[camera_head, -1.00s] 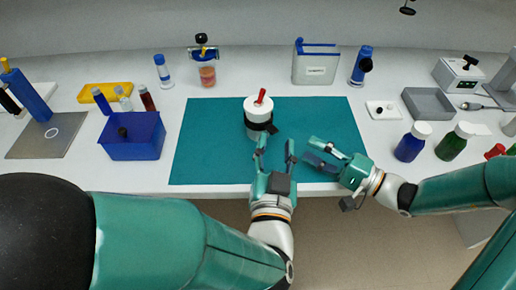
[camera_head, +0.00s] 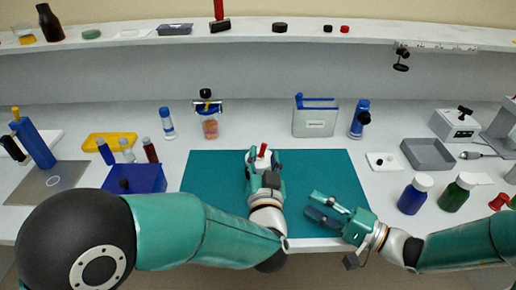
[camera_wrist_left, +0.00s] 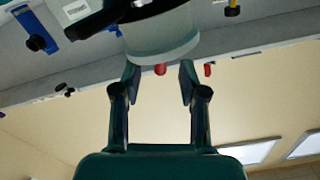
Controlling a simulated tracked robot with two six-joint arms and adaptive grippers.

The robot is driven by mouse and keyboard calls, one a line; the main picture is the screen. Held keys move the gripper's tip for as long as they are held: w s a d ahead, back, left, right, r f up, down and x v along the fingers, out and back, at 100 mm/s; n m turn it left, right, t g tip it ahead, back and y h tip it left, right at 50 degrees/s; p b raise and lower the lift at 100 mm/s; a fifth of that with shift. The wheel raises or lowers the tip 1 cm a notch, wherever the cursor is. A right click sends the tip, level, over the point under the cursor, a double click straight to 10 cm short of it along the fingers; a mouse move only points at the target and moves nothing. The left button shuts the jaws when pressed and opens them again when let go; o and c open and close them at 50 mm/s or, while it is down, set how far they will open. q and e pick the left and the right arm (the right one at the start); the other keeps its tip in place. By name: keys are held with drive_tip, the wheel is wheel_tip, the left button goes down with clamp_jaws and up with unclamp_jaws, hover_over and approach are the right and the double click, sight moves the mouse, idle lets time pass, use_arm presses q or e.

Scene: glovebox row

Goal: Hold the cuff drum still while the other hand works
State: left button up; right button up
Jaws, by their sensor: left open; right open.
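The cuff drum (camera_head: 262,155) is a short white cylinder with a red peg on top and a black part at its side. It stands on the teal mat (camera_head: 215,190). My left gripper (camera_head: 264,168) is open, with a finger toward each side of the drum; I cannot tell if they touch it. In the left wrist view the drum (camera_wrist_left: 162,38) sits just beyond the spread fingertips, and a red tip shows between them. Part of the drum is hidden behind my gripper in the head view. My right gripper (camera_head: 318,206) is open and empty over the mat's right front.
A blue bin (camera_head: 150,180) stands left of the mat. Behind it are a jar (camera_head: 209,125) and a grey box (camera_head: 315,120). A grey tray (camera_head: 427,154) and capped bottles (camera_head: 414,196) stand at the right. The mat's right back part is clear.

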sight(263, 151)
use_arm(q)
drive_tip(key=shift+w, duration=1.8)
clamp_jaws()
